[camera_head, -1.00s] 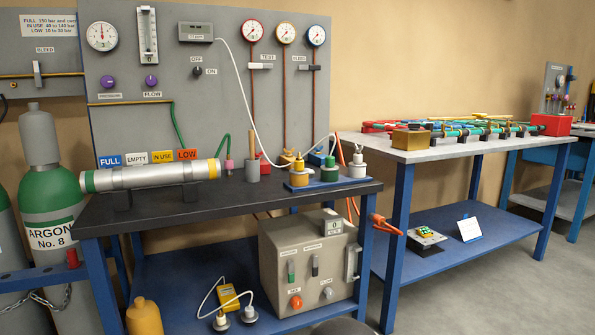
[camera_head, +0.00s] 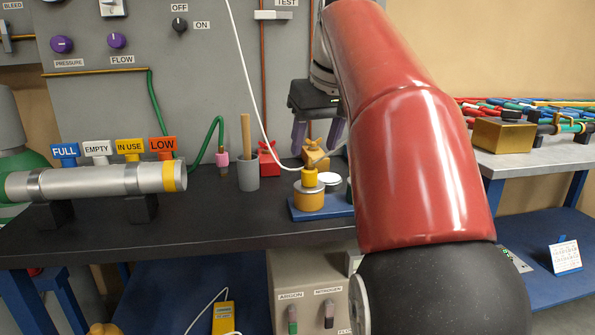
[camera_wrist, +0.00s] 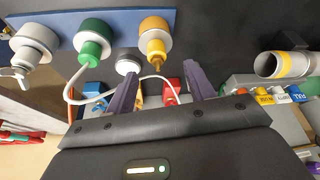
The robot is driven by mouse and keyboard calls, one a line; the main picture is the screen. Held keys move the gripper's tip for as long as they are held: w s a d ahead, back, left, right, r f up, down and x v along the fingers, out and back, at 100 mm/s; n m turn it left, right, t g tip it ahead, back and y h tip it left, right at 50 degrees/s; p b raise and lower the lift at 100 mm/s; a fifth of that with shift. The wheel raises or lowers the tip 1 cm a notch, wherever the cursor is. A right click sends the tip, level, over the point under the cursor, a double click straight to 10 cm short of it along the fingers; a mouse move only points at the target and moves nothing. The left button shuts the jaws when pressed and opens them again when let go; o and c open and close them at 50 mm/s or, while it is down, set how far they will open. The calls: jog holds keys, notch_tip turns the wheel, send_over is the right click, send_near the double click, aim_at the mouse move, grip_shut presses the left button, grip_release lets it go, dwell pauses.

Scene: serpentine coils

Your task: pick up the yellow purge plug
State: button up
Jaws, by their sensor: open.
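The yellow purge plug (camera_head: 312,196) stands upright at the left of a blue tray on the dark bench, with a yellow knob on top and a pale collar. In the wrist view the yellow plug (camera_wrist: 155,27) is at the top centre, beyond my fingertips. My gripper (camera_head: 317,138) has purple fingers, spread apart and empty, and hangs behind the plug in the head view. The gripper also shows in the wrist view (camera_wrist: 162,72). My red arm hides the right of the tray in the head view.
A green plug (camera_wrist: 95,38) and a grey one (camera_wrist: 33,42) share the blue tray (camera_wrist: 65,18). A white cable (camera_head: 247,80) passes close to the yellow plug.

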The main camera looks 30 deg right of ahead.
aim_at(311, 163)
jog(key=shift+w+d+f, duration=0.3)
jog(key=shift+w+f, duration=0.05)
jog(key=shift+w, duration=0.15)
jog(key=b+x, duration=0.2)
jog(key=x, duration=0.4)
jog(key=shift+w+f, duration=0.1)
jog(key=shift+f, duration=0.15)
grip_shut()
